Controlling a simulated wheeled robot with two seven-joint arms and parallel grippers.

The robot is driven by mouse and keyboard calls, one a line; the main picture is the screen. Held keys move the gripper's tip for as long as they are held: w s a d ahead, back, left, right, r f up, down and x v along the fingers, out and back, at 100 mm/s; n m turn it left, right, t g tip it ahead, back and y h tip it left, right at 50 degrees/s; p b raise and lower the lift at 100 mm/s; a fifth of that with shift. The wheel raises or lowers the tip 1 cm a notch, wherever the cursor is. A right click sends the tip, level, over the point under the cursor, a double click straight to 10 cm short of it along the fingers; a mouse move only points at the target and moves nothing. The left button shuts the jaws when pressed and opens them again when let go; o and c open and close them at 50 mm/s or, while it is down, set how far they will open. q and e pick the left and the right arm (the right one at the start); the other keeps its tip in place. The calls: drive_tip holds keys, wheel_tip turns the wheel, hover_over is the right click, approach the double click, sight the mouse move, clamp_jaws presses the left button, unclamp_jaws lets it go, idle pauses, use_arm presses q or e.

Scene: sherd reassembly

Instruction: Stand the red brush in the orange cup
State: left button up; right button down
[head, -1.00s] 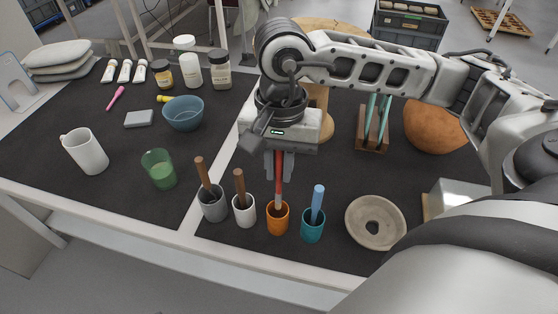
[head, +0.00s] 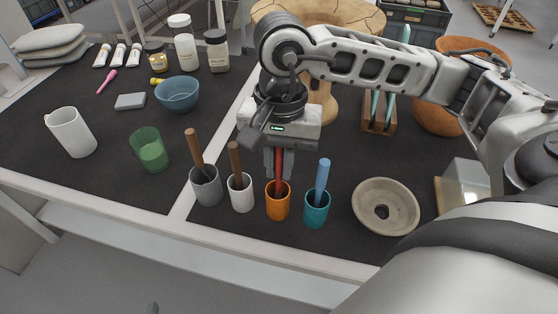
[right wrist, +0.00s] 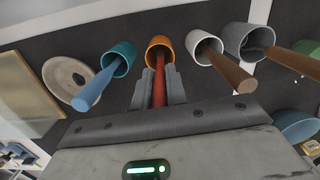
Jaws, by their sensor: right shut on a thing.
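The orange cup (head: 278,207) stands upright near the table's front edge, between a white cup and a teal cup. The red brush (head: 278,175) is upright with its lower end inside the orange cup's mouth. My right gripper (head: 279,165) is above the cup, pointing down, shut on the brush handle. In the right wrist view the red brush (right wrist: 159,82) runs between the fingers into the orange cup (right wrist: 160,49). Whether its tip rests on the cup's bottom is hidden. My left gripper is not in view.
To the left stand a white cup (head: 241,196) and a grey cup (head: 206,190) with brown-handled tools. To the right stands a teal cup (head: 316,212) with a blue-handled tool. A stone-coloured ring dish (head: 386,190) lies further right. A green glass (head: 150,152) stands further left.

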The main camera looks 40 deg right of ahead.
drive_tip(key=c, duration=1.3)
unclamp_jaws()
drive_tip(key=shift+c, duration=0.2)
use_arm(q)
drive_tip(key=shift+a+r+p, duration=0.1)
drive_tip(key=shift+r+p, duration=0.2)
drive_tip(key=shift+p, duration=0.85)
use_arm(e)
wheel_tip(320, 180, up, 16)
drive_tip(key=d, duration=0.1)
drive_tip(key=shift+w, duration=0.45)
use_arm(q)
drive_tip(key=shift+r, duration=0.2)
use_arm(e)
drive_tip(key=shift+s+f, duration=0.1)
drive_tip(key=shift+s, duration=0.05)
